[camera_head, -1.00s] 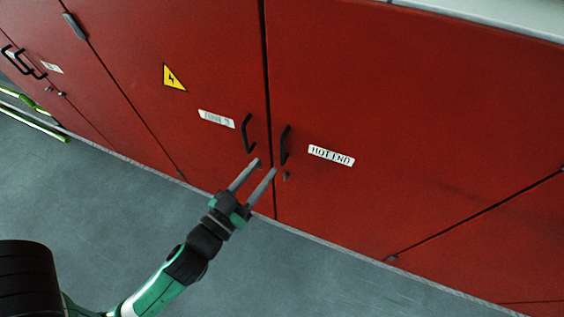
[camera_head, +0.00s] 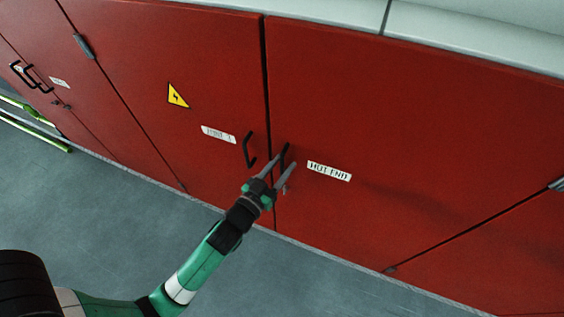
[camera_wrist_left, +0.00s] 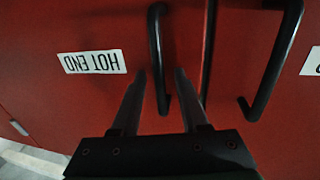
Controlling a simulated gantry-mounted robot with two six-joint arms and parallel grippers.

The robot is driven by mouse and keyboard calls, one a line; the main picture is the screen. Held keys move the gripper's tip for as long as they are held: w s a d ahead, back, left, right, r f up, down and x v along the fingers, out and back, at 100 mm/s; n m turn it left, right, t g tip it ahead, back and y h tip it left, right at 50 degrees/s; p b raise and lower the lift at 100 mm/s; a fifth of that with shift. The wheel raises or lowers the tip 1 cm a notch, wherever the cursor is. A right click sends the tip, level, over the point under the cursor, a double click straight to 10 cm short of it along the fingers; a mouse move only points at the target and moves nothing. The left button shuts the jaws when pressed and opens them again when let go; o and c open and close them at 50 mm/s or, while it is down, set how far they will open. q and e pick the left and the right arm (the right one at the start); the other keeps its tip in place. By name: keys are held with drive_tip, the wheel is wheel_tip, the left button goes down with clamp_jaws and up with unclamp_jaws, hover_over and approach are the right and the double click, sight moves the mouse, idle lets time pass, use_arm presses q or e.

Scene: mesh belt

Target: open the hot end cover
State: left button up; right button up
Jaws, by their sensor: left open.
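The red hot end cover (camera_head: 420,130) is a door with a white HOT END label (camera_head: 329,171). It is closed, flush beside the door to its left. Its black vertical bar handle (camera_head: 283,157) is near its left edge. My left gripper (camera_head: 285,162) is open at this handle. In the left wrist view, the lower part of the handle (camera_wrist_left: 157,55) comes down between the two fingertips of the gripper (camera_wrist_left: 161,75). The fingers are not closed on it, and I cannot tell whether either touches it. My right gripper is not in view.
The neighbouring red door (camera_head: 190,60) has its own black handle (camera_head: 248,150) close to the left of the gripper. A yellow warning triangle (camera_head: 177,95) is on that door. Grey floor (camera_head: 130,215) lies clear in front. Green rails (camera_head: 35,130) are at far left.

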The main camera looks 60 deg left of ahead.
use_arm(q)
clamp_jaws()
idle(1.5)
